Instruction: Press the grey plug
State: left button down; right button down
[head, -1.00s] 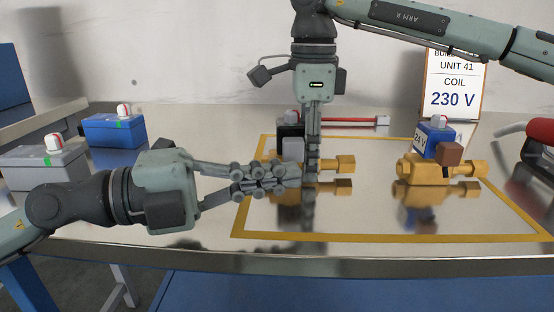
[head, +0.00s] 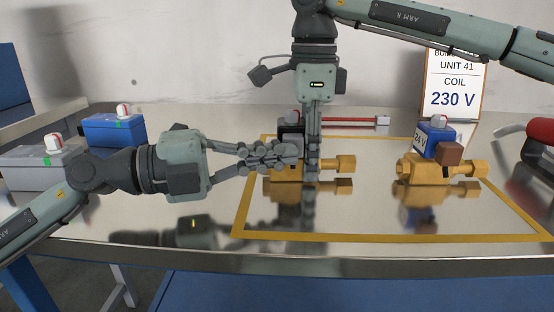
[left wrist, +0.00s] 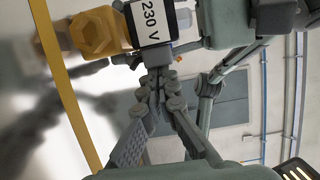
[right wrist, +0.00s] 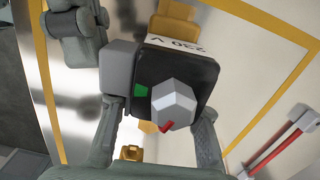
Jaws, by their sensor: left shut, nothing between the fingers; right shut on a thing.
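A black coil (right wrist: 190,75) with a 230 V label sits on the left brass valve (head: 285,172). A white knob (right wrist: 172,103) with a red mark tops it. The grey plug (right wrist: 118,68) is the block on the coil's side; in the head view my left gripper hides it. My right gripper (head: 312,175) points down, its fingers shut on opposite sides of the coil. My left gripper (head: 292,152) is shut and empty, its fingertips at the plug. The left wrist view shows its closed tips (left wrist: 158,78) just short of the coil block; I cannot tell whether they touch.
A second brass valve (head: 425,170) carries a blue 24 V coil (head: 433,142) with a brown plug (head: 449,153). A yellow outline (head: 390,238) marks the steel table. Blue (head: 112,131) and grey (head: 30,165) boxes stand left. A 230 V sign (head: 455,85) and red bar (head: 345,122) are behind.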

jog(key=shift+s+a+r, duration=0.1)
jog(key=shift+s, duration=0.05)
pick_arm(q)
jog(key=s, duration=0.4)
jog(key=shift+s+a+f, duration=0.1)
jog(key=shift+a, duration=0.2)
jog(key=v, duration=0.7)
jog(key=shift+s, duration=0.1)
jog(key=shift+v, duration=1)
pick_arm(e)
jog(key=c, duration=0.9)
grip_release()
